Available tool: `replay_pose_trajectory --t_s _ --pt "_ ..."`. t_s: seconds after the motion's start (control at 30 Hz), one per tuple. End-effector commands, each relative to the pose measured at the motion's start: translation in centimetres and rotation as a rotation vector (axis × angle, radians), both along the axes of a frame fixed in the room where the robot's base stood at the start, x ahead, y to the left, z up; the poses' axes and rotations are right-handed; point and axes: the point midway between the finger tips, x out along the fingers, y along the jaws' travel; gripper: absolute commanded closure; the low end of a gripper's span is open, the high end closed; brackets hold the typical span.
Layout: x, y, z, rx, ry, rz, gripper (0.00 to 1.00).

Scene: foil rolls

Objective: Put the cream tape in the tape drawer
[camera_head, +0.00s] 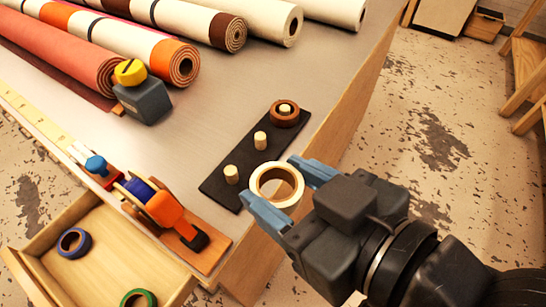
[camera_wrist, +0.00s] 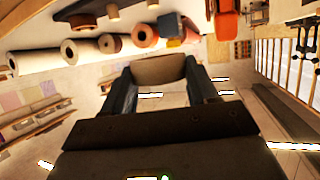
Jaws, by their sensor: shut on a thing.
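My gripper (camera_head: 286,190) is shut on the cream tape (camera_head: 256,181), a ring held between its blue fingers. The tape is over or beside the table's right edge, close to the black peg board. In the wrist view the cream tape (camera_wrist: 158,70) spans between the fingertips of my gripper (camera_wrist: 160,74). The open drawer (camera_head: 112,247) is at the lower left and holds a blue tape (camera_head: 63,243) and a green tape (camera_head: 150,297), partly cut off by the frame. I take it as the tape drawer.
The black board (camera_head: 226,185) has several pegs, with a brown tape (camera_head: 285,122) on the far one. An orange tape dispenser (camera_head: 164,208) stands between board and drawer. A grey block with a yellow top (camera_head: 145,101) and several rolls (camera_head: 182,62) lie behind. Mid-table is clear.

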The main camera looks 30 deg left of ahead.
Motion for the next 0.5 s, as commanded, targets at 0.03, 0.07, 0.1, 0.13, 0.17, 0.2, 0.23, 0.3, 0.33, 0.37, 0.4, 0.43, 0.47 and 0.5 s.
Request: replay_pose_trajectory --t_s 0.03,0.07,0.1,0.13,0.17,0.2,0.23,0.3,0.33,0.37,0.4,0.43,0.47,0.5 --pt "-0.1 -0.3 0.2 -0.001 0.001 -0.001 0.72" --pt "-0.1 -0.4 0.2 -0.001 0.001 -0.001 0.72" --pt "-0.2 -0.5 0.3 -0.001 0.0 -0.001 0.72" --pt "-0.2 -0.6 0.3 -0.001 0.0 -0.001 0.72" --pt "-0.2 -0.6 0.3 -0.001 0.0 -0.003 0.72" --pt "0.0 -0.7 0.2 -0.002 0.002 -0.008 0.72" --pt "0.2 -0.7 0.0 -0.001 0.002 -0.016 0.72" --pt "1.2 -1.1 -0.6 -0.002 0.004 -0.049 0.72" --pt "1.9 -1.3 -1.0 -0.003 0.004 -0.07 0.72" --pt "2.7 -1.5 -1.5 -0.003 0.005 -0.096 0.72" --pt "3.9 -2.1 -2.3 -0.004 0.005 -0.139 0.72" --pt "4.9 -2.5 -3.1 -0.004 0.006 -0.173 0.72" --pt "6.0 -3.1 -3.9 -0.004 0.006 -0.212 0.72" --pt "7.4 -3.9 -5.1 -0.006 0.007 -0.266 0.72"
